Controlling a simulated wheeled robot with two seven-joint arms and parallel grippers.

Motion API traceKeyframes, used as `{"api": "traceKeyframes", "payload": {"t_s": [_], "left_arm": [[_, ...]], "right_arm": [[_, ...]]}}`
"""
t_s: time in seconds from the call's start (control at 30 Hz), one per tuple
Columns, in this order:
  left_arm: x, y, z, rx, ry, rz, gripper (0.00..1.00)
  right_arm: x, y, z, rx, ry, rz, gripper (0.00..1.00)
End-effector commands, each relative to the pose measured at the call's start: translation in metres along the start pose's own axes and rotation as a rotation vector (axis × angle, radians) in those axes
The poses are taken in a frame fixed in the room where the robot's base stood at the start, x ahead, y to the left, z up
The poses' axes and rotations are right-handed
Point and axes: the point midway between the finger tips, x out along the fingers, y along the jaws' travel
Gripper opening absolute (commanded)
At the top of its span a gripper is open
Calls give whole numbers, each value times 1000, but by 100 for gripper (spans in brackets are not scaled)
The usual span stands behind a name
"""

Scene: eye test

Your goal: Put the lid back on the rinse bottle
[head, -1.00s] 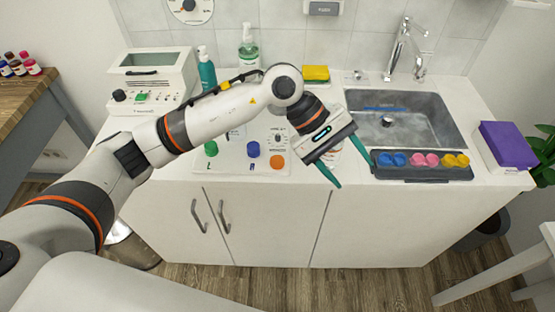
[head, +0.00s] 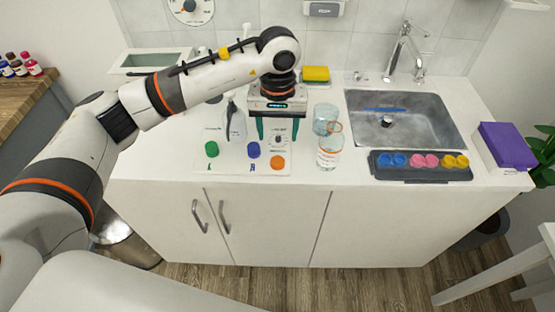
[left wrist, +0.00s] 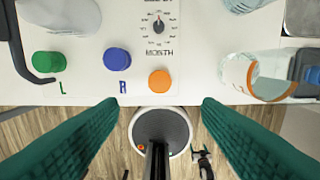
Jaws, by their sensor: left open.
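The clear bottle (head: 330,158) stands upright and open, with an orange ring at its neck; I take it as the rinse bottle. It lies right of my fingers in the left wrist view (left wrist: 230,72). A round orange lid (head: 277,162) rests on the counter's white board, left of the bottle; it also shows in the left wrist view (left wrist: 160,81). My left gripper (head: 278,136) is open and empty, pointing down above the board, behind the lid in the head view. In the left wrist view the lid appears between and beyond the fingertips (left wrist: 160,104).
Green (head: 211,149) and blue (head: 253,150) caps sit left of the orange lid. A white nozzle bottle (head: 235,126) stands behind them. A clear glass (head: 326,113) is behind the bottle. A dark tray (head: 420,173) of coloured cases lies before the sink (head: 440,110).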

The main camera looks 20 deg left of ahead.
Motion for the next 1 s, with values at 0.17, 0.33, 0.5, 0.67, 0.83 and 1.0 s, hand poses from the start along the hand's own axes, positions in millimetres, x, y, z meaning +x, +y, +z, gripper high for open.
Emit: {"api": "traceKeyframes", "payload": {"t_s": [0.17, 0.33, 0.5, 0.67, 0.83, 1.0], "left_arm": [[30, 0, -1, -1, 5, 1, 59], [48, 0, 0, 0, 3, -1, 59], [50, 0, 0, 1, 0, -1, 59], [50, 0, 0, 0, 1, -1, 59], [66, 0, 1, -2, 6, 1, 59], [92, 0, 4, -1, 4, -1, 59]], "right_arm": [[-12, 0, 1, 0, 0, 0, 77], [-15, 0, 2, 0, 0, 0, 77], [-14, 0, 2, 0, 0, 0, 77], [-15, 0, 2, 0, 0, 0, 77], [-28, 0, 3, 0, 0, 0, 77], [-36, 0, 4, 0, -1, 0, 77]]}}
